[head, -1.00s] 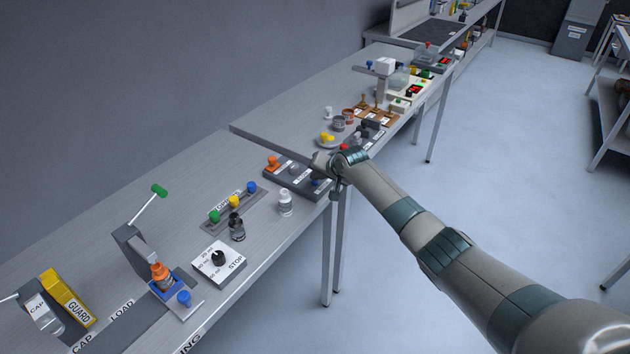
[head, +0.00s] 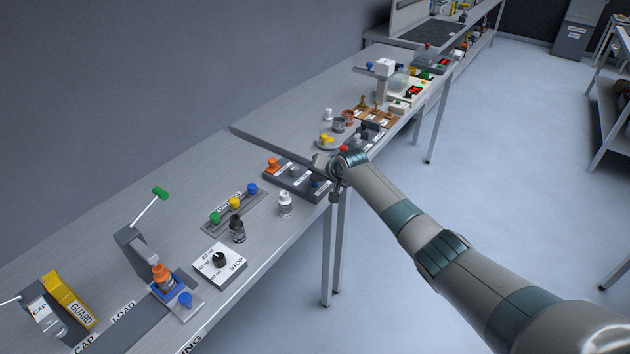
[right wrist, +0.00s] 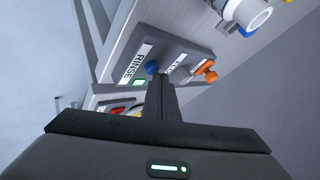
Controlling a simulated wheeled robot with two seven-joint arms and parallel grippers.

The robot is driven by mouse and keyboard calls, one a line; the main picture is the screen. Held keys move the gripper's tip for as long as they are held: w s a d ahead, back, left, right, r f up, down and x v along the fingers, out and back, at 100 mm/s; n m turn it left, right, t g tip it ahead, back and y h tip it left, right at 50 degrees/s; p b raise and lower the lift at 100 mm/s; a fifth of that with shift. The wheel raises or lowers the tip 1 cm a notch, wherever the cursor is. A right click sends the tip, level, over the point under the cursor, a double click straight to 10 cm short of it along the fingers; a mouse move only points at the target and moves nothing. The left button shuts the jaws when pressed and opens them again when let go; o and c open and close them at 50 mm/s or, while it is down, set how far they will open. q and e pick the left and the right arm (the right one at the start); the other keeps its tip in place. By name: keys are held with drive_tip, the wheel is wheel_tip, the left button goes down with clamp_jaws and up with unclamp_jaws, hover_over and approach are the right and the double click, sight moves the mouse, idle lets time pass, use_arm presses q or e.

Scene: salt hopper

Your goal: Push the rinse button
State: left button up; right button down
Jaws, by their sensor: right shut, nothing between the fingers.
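The rinse button is a blue knob (right wrist: 152,67) on a dark grey panel (right wrist: 185,45), beside a white label reading RINSE (right wrist: 136,62). In the head view, the blue knob (head: 316,183) shows at the right end of the panel (head: 300,192), partly hidden by my arm. My right gripper (right wrist: 158,79) is shut and empty. Its fingertips appear very close to the blue knob in the right wrist view; I cannot tell whether they touch. In the head view the right gripper (head: 336,174) is at the panel's right end. My left gripper is not in view.
An orange knob (head: 273,165) stands on the same panel's other end. A white bottle (head: 285,204) stands in front of the panel. A higher table (head: 290,118) begins just behind my gripper.

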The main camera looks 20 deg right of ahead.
drive_tip(key=shift+r, duration=0.1)
wheel_tip(320, 180, up, 6)
drive_tip(key=p, duration=0.5)
idle(0.4)
idle(0.4)
